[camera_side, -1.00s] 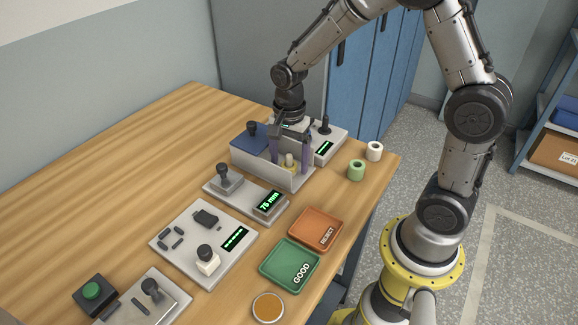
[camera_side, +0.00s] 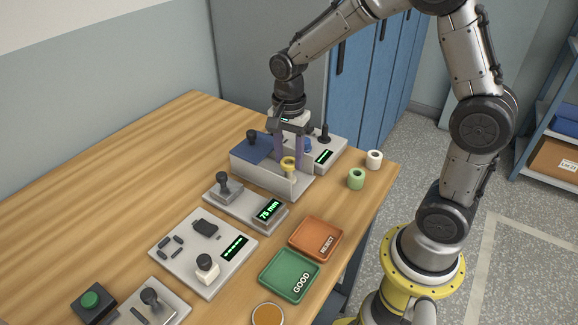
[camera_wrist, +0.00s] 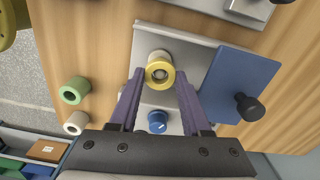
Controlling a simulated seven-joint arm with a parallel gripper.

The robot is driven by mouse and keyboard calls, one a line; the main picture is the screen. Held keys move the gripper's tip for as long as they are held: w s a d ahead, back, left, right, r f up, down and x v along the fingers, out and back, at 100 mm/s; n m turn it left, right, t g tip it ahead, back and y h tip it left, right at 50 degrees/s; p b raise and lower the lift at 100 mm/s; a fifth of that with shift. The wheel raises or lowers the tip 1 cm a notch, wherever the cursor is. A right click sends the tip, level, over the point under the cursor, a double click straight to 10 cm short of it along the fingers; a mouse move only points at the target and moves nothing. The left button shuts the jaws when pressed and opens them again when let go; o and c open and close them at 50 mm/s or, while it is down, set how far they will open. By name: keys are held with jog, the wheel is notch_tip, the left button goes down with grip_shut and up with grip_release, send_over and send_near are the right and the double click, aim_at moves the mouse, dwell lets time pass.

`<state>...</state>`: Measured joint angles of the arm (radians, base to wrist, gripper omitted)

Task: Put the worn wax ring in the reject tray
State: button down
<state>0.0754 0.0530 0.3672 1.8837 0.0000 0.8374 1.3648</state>
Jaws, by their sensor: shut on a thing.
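My gripper (camera_side: 290,158) is shut on a yellow ring-like piece (camera_side: 288,162) with a hole in its middle. The wrist view shows this piece (camera_wrist: 159,73) between my two purple fingertips (camera_wrist: 158,83), with a paler part behind it. The piece is over the grey open-topped box (camera_side: 270,180); I cannot tell how much clearance there is below it. Wear on it is too small to make out. The orange reject tray (camera_side: 306,232), marked REJECT, lies empty nearer the camera. The green tray (camera_side: 284,265), marked GOOD, is beside it and empty.
A blue lid (camera_wrist: 238,80) with a black knob is at the box's side. Green (camera_side: 356,179) and white (camera_side: 374,160) spools stand near the table's right edge. A 75 mm gauge (camera_side: 240,203) sits between box and trays. An amber round dish (camera_side: 268,315) is in front.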

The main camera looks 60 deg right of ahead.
notch_tip(320, 180, up, 6)
jog(key=shift+f, duration=0.2)
jog(key=shift+s+r+m, duration=0.15)
jog(key=shift+r+m, duration=0.1)
jog(key=shift+m, duration=0.05)
jog(key=s+a+r, duration=0.1)
jog(key=s+a, duration=0.2)
jog(key=s, duration=1)
jog(key=s+a+r, duration=0.1)
jog(key=s+a, duration=0.2)
jog(key=s, duration=1.1)
send_over(316, 239)
jog(key=f, duration=0.9)
jog(key=shift+s+d+f, duration=0.15)
jog(key=shift+s, duration=0.05)
jog(key=shift+w+f, duration=0.2)
jog(key=shift+f, duration=1.65)
jog(key=shift+f, duration=0.15)
